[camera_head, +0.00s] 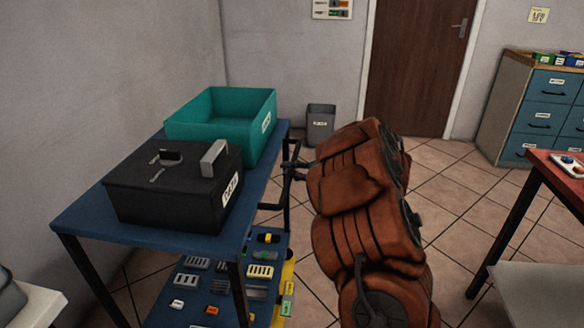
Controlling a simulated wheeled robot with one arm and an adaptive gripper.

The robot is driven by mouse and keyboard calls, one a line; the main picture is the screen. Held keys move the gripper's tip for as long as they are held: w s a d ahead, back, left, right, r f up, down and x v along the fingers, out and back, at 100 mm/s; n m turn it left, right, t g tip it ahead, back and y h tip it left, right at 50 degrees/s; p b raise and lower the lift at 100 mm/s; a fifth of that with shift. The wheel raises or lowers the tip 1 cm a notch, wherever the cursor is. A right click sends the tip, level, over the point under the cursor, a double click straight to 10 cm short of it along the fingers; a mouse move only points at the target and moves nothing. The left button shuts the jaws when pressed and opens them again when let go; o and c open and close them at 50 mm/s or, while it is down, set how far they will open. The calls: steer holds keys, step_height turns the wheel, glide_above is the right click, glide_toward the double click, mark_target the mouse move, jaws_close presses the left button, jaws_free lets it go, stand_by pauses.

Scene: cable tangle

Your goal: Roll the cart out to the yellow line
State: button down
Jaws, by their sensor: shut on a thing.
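The cart (85,216) has a blue top on dark legs and a lower blue shelf (205,270) with several small coloured parts on it. It stands along the left wall. A dark handle (270,206) sticks out at its right end. My gripper (288,168) is at that end, shut on the handle; my brown-covered arm reaches to it from the right. A yellow strip (288,276) shows beside the lower shelf; I cannot tell whether it is a floor line or part of the cart.
A black lidded box (165,195) and an open teal bin (215,130) ride on the cart top. A grey waste bin (320,127) stands by the brown door (413,65). A red table (563,188) and filing cabinet (497,105) are at right. Tiled floor is open between.

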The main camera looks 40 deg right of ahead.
steer(key=shift+s+d+f, duration=0.1)
steer(key=shift+s+d, duration=0.15)
steer(key=shift+s, duration=0.05)
steer(key=c, duration=1.1)
jaws_free()
steer(key=v, duration=1.2)
steer(key=shift+r, duration=0.2)
